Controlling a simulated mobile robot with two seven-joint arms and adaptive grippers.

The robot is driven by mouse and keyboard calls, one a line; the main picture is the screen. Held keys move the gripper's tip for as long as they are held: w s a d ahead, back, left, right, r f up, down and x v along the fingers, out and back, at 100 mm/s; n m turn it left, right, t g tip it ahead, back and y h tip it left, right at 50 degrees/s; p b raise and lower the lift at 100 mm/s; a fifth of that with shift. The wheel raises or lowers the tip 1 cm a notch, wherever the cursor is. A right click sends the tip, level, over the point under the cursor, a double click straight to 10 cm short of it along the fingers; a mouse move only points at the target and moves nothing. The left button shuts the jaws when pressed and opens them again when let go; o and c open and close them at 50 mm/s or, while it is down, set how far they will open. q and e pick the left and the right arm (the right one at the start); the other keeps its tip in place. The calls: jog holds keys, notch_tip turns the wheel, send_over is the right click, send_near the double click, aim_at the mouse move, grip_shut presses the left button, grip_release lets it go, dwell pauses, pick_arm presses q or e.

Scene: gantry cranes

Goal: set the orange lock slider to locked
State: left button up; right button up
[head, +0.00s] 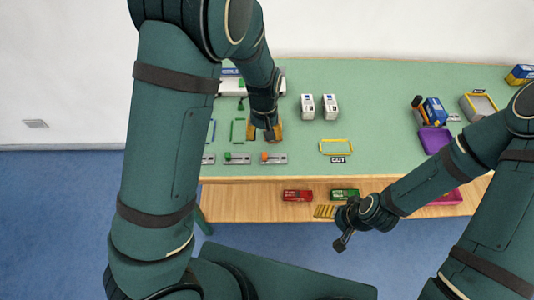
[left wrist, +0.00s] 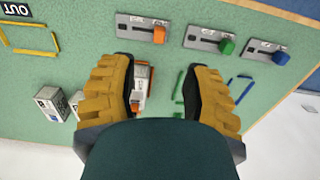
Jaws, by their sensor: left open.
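The orange lock slider (head: 264,156) is a small knob on a grey plate (head: 280,158) near the table's front edge, at the plate's left end in the head view. In the left wrist view the orange slider (left wrist: 159,35) shows at the right end of its plate (left wrist: 131,28). My left gripper (head: 265,133) is just behind the slider, apart from it. Its yellow fingers (left wrist: 162,78) are spread wide in the left wrist view. A grey-white object with orange parts (left wrist: 140,88) shows between them, seemingly beneath. My right gripper (head: 341,242) hangs in front of the table; its jaws are too small to read.
Green (head: 229,156) and blue (left wrist: 280,57) sliders sit on similar plates beside the orange one. Two white boxes (head: 307,106) and a yellow frame (head: 336,147) marked OUT stand to the right. A purple tray (head: 435,139) lies farther right. A lower shelf holds red (head: 297,196) and green (head: 344,195) containers.

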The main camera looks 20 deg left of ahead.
aim_at(265, 156)
pick_arm(q)
notch_tip(265, 156, down, 12)
jog(key=shift+r+b, duration=0.1)
jog(key=shift+b, duration=1.1)
jog(key=shift+c, duration=0.4)
grip_shut()
